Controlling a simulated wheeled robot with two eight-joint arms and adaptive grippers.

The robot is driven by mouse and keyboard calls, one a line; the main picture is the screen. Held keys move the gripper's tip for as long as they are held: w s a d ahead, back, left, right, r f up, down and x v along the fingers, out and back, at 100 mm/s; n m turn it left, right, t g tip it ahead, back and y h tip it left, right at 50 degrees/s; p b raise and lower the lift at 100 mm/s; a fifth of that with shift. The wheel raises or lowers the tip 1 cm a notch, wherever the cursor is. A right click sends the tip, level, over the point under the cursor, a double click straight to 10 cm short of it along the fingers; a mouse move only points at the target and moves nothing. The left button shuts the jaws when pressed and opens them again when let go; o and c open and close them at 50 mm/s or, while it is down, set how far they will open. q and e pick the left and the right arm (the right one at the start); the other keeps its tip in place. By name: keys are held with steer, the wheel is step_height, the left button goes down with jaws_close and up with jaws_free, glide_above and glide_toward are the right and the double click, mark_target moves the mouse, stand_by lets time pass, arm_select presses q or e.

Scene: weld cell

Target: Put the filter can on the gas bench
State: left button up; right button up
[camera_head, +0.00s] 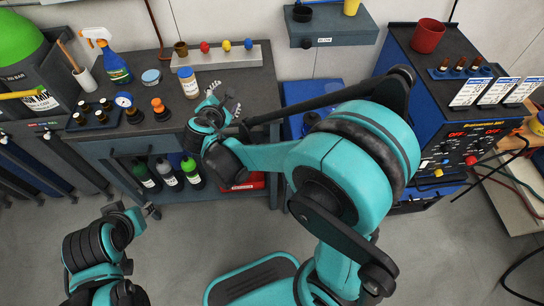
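The dark bench top (250,90), which I take to be the gas bench, stands across the back left. No object is clearly marked as the filter can. A white and orange can with a blue cap (188,83) stands upright on the bench and may be it. A low round tin with a pale blue lid (151,77) sits left of it. My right gripper (229,101) is over the bench, right of the capped can and apart from it, with its fingers spread and nothing visible between them. My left gripper (148,211) is low in front of the bench; its fingers are too unclear to judge.
A spray bottle (115,64), a gauge (125,101), an orange-topped fitting (160,109) and a rail with coloured knobs (222,56) stand on the bench. Bottles (168,173) sit on its lower shelf. A blue welder (430,125) with a red cup (428,36) stands right.

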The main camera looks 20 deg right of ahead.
steer(key=s+d+f+m+g+y, duration=0.1)
steer(key=s+d+m+g+y, duration=0.1)
steer(key=s+m, duration=0.8)
steer(key=s+d+f+m+g+y, duration=0.1)
steer(key=s+m+y, duration=0.3)
steer(key=s+m, duration=0.6)
steer(key=s+d+g, duration=0.1)
steer(key=s, duration=0.4)
steer(key=shift+d, duration=0.25)
